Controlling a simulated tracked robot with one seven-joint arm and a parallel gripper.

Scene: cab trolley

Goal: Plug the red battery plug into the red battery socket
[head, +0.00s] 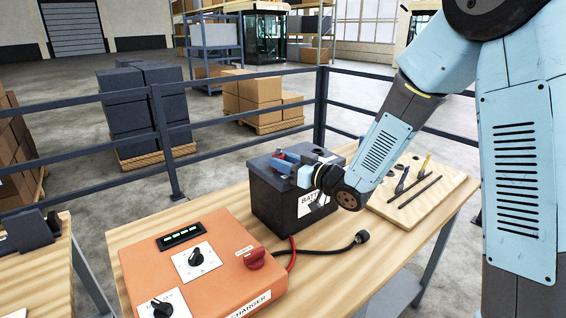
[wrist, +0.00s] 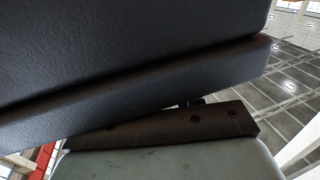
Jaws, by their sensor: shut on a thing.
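The black battery (head: 265,205) stands on the wooden bench, with a white label on its front. The red socket cannot be made out in either view. A red cable (head: 292,262) runs near the battery's front corner. In the wrist view a large dark ridged surface fills the top, and the jaw tips do not show.
An orange charger (head: 215,285) with dials and a red knob (head: 254,258) stands at front left. A black cable ends in a black plug (head: 362,237) on the bench. A wooden board (head: 440,196) with tools lies right of the battery. A railing (head: 230,122) runs behind.

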